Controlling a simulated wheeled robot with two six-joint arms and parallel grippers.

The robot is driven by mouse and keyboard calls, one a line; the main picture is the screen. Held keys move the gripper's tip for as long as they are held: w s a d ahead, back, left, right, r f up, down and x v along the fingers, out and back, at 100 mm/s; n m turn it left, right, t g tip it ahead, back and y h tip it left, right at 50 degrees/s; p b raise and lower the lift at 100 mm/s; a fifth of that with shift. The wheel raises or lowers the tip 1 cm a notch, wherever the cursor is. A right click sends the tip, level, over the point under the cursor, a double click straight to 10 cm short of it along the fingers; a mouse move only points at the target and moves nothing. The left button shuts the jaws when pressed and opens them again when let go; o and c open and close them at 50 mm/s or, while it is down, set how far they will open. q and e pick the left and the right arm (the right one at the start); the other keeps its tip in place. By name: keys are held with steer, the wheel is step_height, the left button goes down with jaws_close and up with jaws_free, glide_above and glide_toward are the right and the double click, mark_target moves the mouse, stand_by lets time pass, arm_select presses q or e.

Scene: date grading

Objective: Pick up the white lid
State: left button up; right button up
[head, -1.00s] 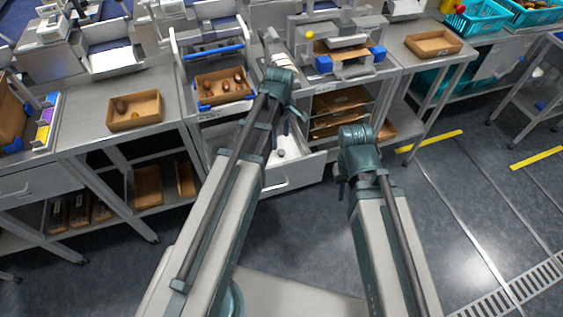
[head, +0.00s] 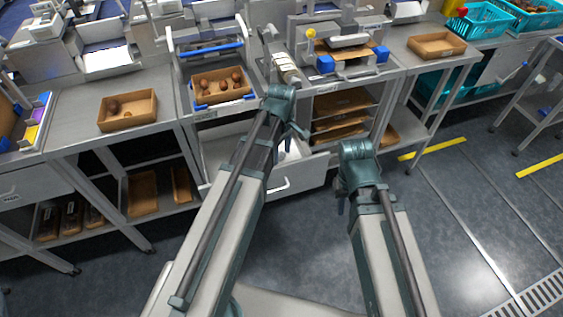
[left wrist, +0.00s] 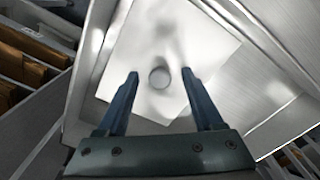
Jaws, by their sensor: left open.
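The white lid (left wrist: 200,50) is a square plate with a round knob (left wrist: 159,77) near its middle. It lies inside an open metal drawer (left wrist: 270,125), turned at an angle to the drawer walls. My left gripper (left wrist: 158,82) is open and empty, with the knob showing between its two fingers. I cannot tell how far above the lid the fingers are. In the head view my left gripper (head: 290,133) hangs over the drawer (head: 303,177) and hides much of the lid. My right gripper (head: 341,192) hangs to the right; its fingers are too hidden to read.
Cardboard trays with dates stand on the bench at left (head: 127,110) and centre (head: 222,87). Brown trays (head: 340,115) fill a shelf beside the drawer. The floor at right is open.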

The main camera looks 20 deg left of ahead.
arm_select(q)
jaws_close()
steer(key=shift+r, duration=0.2)
stand_by(0.4)
